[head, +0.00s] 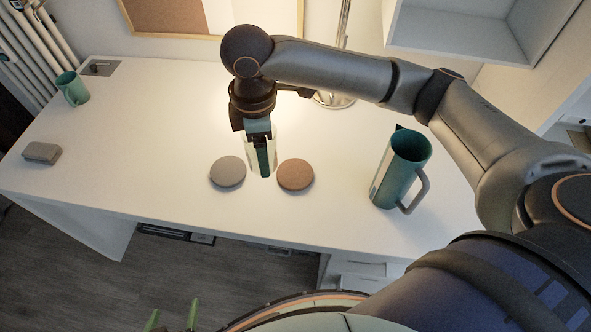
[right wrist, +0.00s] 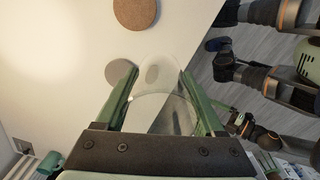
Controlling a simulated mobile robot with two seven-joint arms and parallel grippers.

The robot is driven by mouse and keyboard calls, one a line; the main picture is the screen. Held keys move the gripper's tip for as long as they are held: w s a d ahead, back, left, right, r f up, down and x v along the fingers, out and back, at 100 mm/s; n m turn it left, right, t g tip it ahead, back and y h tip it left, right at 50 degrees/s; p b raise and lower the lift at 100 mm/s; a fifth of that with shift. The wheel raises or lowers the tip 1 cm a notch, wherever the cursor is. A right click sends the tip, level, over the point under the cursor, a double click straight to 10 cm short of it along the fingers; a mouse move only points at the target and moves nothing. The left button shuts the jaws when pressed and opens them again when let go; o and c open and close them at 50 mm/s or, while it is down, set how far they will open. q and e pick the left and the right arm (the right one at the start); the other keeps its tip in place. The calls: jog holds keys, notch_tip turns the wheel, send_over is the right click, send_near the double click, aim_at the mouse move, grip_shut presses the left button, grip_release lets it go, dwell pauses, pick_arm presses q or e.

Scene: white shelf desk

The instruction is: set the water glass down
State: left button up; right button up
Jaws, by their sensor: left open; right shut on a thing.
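My right gripper (head: 262,160) is shut on the clear water glass (head: 273,148), over the desk between and just behind two round coasters. In the right wrist view the glass (right wrist: 160,105) sits between the green fingers. I cannot tell whether its base touches the desk. The grey coaster (head: 228,172) lies to the left and the brown cork coaster (head: 296,175) to the right; both are bare. They also show in the right wrist view, grey (right wrist: 119,71) and cork (right wrist: 135,12). My left gripper (head: 173,316) is open and empty, low in front of the desk.
A teal pitcher (head: 402,165) stands right of the coasters on the white desk (head: 130,150). A teal mug (head: 72,88) and a grey block (head: 42,153) are at the left. A lamp base (head: 334,100) stands behind. The desk left of the coasters is clear.

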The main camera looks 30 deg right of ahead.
jog(key=w+a+f+n, duration=0.1)
jog(key=a+n, duration=0.4)
jog(key=n, duration=0.4)
jog(key=shift+n, duration=0.3)
jog(key=d+f, duration=0.2)
jog(key=d, duration=0.2)
jog(key=w+d+f, duration=0.1)
jog(key=d+f, duration=0.2)
jog(key=d, duration=0.1)
jog(key=w+d+f, duration=0.1)
jog(key=d+f, duration=0.2)
jog(key=d, duration=0.1)
jog(key=shift+w+d+f+b, duration=0.15)
jog(key=shift+w+b, duration=0.05)
jog(key=shift+b, duration=0.15)
send_over(295, 173)
notch_tip(295, 173, down, 4)
jog(key=shift+f, duration=0.4)
jog(key=shift+f, duration=0.1)
jog(key=o, duration=1.5)
